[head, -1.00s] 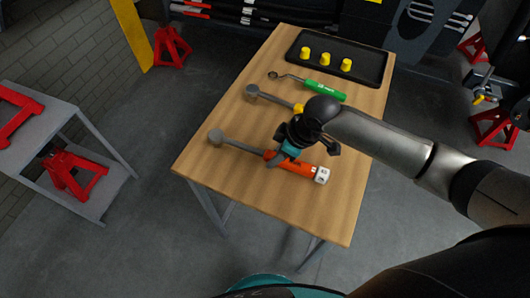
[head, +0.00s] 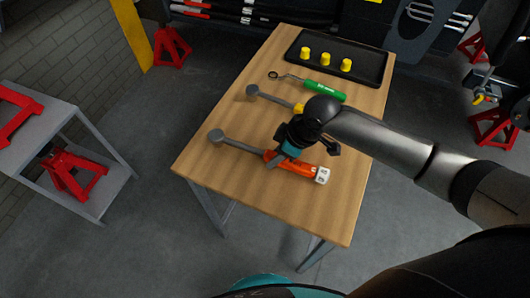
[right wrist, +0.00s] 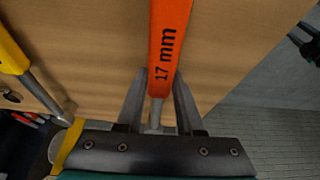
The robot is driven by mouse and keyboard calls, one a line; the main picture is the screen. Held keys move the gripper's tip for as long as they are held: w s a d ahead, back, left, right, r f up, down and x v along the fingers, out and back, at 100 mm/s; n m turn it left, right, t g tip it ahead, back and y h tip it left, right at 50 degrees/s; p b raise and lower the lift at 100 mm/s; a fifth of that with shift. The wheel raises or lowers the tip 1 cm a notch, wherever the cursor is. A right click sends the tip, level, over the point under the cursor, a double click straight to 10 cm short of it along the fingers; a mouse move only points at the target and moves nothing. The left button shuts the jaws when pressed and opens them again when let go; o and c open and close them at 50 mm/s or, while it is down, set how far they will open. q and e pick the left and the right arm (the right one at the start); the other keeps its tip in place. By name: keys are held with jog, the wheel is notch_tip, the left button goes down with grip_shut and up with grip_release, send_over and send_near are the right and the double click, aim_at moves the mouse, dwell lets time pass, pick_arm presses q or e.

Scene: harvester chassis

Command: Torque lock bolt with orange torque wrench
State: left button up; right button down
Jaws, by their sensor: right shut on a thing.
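The orange torque wrench (head: 302,168) lies on the wooden table (head: 215,178), its grey head (head: 215,136) to the left and a white end piece at the right. My right gripper (head: 275,160) is over its handle. In the right wrist view the orange handle (right wrist: 169,45), marked "17 mm", runs between the two fingers of my right gripper (right wrist: 158,100), which is shut on the wrench. My left gripper is not in view. I cannot make out the lock bolt.
Behind lie a yellow-handled wrench (head: 270,97), partly hidden by my arm, and a green-handled wrench (head: 325,91). A black tray (head: 368,73) with yellow caps (head: 325,58) stands at the back. A grey side table (head: 100,150) with red stands is at the left.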

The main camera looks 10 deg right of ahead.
jog(key=shift+r, duration=0.15)
notch_tip(320, 180, up, 20)
jog(key=p, duration=0.5)
jog(key=c, duration=1.1)
grip_release()
grip_shut()
